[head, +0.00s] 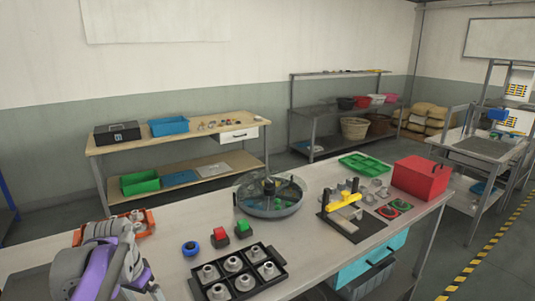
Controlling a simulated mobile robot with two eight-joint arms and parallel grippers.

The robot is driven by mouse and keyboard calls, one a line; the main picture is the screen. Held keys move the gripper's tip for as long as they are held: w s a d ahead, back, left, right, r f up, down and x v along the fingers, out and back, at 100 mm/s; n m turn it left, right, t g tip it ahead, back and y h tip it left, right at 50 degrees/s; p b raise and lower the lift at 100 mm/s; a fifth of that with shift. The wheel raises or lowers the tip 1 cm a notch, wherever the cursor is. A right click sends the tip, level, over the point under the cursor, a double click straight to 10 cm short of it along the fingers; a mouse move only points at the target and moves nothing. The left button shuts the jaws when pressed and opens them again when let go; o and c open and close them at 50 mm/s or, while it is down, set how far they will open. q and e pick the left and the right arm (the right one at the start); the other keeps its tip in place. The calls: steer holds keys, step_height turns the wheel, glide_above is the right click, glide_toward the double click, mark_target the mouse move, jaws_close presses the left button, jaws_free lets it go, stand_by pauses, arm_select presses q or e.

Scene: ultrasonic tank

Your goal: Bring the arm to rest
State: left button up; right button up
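My purple and grey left arm rises into the lower left corner, over the front left of the workbench (335,205). Its gripper (147,282) seems to be the grey part low at the picture's bottom edge, partly cut off. I cannot make out its fingers or whether it holds anything. My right arm and gripper are not in view. The round ultrasonic tank (270,198), with a clear rim and dark centre, stands at the middle of the bench, well apart from my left arm.
A black tray (277,287) of grey metal parts lies right of my arm. Near it are a blue ring (190,248), a red button (220,238) and a green button (243,230). An orange bin (80,237) is behind the arm. A yellow-handled press (343,202) and red box (421,177) stand right.

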arm_select(q)
steer(key=s+d+f+n+t, duration=0.1)
steer(key=s+d+f, duration=0.4)
steer(key=s, duration=0.4)
steer(key=s+d+f+n+t, duration=0.1)
steer(key=s+d+f, duration=0.4)
steer(key=s, duration=0.5)
step_height(320, 180, down, 2)
steer(key=shift+s+d+f+n+t, duration=0.25)
steer(key=shift+d+n+t, duration=0.1)
steer(key=shift+t, duration=0.45)
